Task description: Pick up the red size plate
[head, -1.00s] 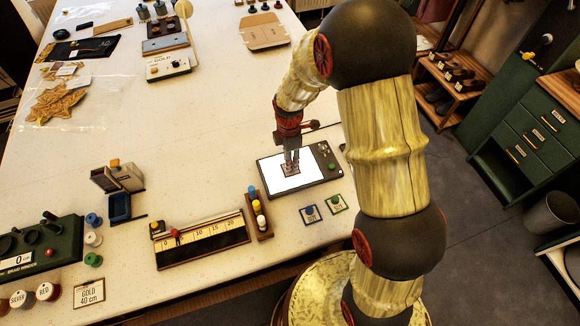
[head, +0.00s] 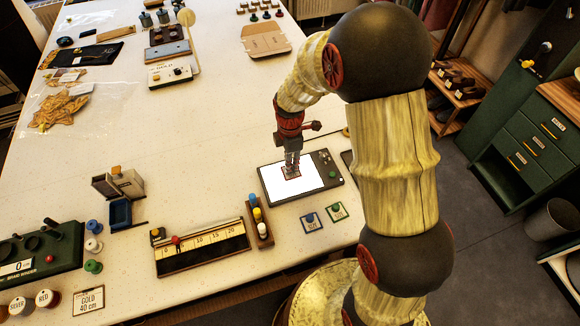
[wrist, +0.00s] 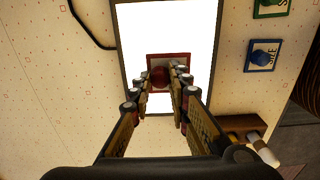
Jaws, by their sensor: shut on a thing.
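The red size plate (wrist: 168,57) is a small square with a red border and a round red knob. In the head view the plate (head: 291,173) shows against the bright white screen of the light pad (head: 330,160). My gripper (head: 292,167) points down at the plate. In the wrist view my gripper (wrist: 168,76) has its fingertips on either side of the knob, shut on it. Whether the plate touches the screen or hangs just above it is hard to tell.
A blue size plate (head: 311,223) and a green one (head: 337,211) lie in front of the pad. A rack of coloured pegs (head: 260,222) and a ruler board (head: 203,247) stand to the left.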

